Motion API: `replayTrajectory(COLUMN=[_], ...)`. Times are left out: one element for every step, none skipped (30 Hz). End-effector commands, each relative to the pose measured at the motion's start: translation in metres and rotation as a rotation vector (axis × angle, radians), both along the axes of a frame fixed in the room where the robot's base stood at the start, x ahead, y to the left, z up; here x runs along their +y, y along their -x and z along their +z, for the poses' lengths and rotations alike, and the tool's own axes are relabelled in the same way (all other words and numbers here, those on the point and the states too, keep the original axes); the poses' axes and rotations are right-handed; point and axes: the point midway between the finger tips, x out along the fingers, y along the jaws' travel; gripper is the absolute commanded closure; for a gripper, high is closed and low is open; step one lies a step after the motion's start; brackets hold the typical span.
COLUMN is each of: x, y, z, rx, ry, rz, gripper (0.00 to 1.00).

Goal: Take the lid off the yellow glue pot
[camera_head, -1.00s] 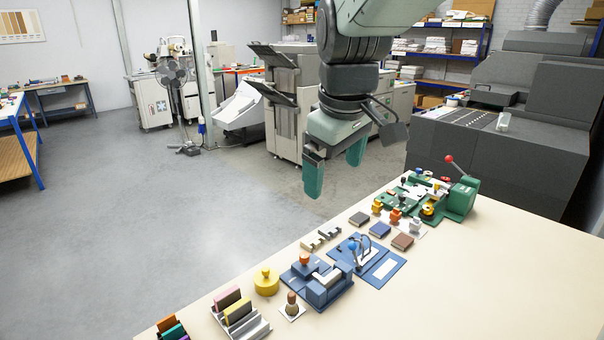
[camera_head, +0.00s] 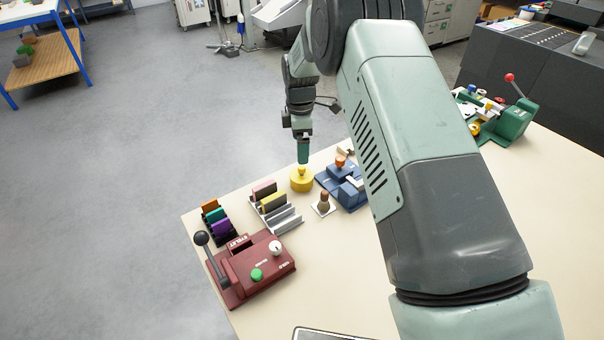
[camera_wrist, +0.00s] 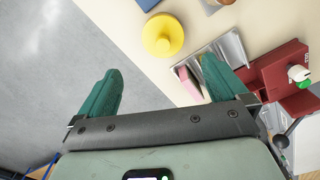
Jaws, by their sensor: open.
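The yellow glue pot (camera_head: 302,181) stands on the cream table near its far edge, with a round knobbed lid (camera_head: 302,170) on top. My gripper (camera_head: 304,158) is just above the pot in the head view, pointing down. In the wrist view the pot (camera_wrist: 162,35) lies ahead of my gripper (camera_wrist: 158,85), between the lines of the two green fingers. The fingers are wide apart with nothing between them. The fingertips look apart from the lid, but the exact height gap is hard to tell.
A metal rack with coloured blocks (camera_head: 281,215) stands right beside the pot. A blue press (camera_head: 345,188) and a small stamp on a white card (camera_head: 324,204) are on its other side. A maroon machine with a lever (camera_head: 255,272) sits at the near left.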

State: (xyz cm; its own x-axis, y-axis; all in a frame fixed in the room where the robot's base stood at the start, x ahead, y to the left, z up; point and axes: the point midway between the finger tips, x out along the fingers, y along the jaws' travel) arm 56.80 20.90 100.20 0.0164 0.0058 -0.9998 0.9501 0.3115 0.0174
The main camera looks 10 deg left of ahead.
Motion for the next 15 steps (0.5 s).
replayTrajectory(x=[0.000, -0.001, -0.001, -0.001, -0.001, -0.001, -0.001, -0.001, -0.001, -0.001, -0.001, -0.002, -0.002, -0.003, -0.004], y=[0.001, 0.001, 0.001, 0.001, 0.001, 0.001, 0.001, 0.001, 0.001, 0.001, 0.001, 0.001, 0.002, 0.002, 0.003], z=[-0.009, -0.014, -0.021, -0.026, -0.031, -0.036, -0.039, -0.042, -0.044, -0.045, -0.047, -0.050, -0.054, -0.058, -0.064], rx=[0.004, 0.003, 0.003, 0.004, 0.004, 0.004, 0.003, 0.003, 0.002, 0.002, 0.002, 0.003, 0.003, 0.004, 0.004], ry=[0.003, 0.002, 0.002, 0.002, 0.002, 0.002, 0.001, 0.001, 0.001, 0.002, 0.002, 0.002, 0.002, 0.002, 0.002], rz=[0.000, -0.001, -0.001, -0.002, -0.002, -0.002, -0.002, -0.002, -0.002, -0.002, -0.003, -0.003, -0.003, -0.003, -0.003], gripper=[0.00, 0.00, 0.00, 0.00, 0.00, 0.00, 0.00, 0.00, 0.00, 0.00, 0.00, 0.00, 0.00, 0.00, 0.00])
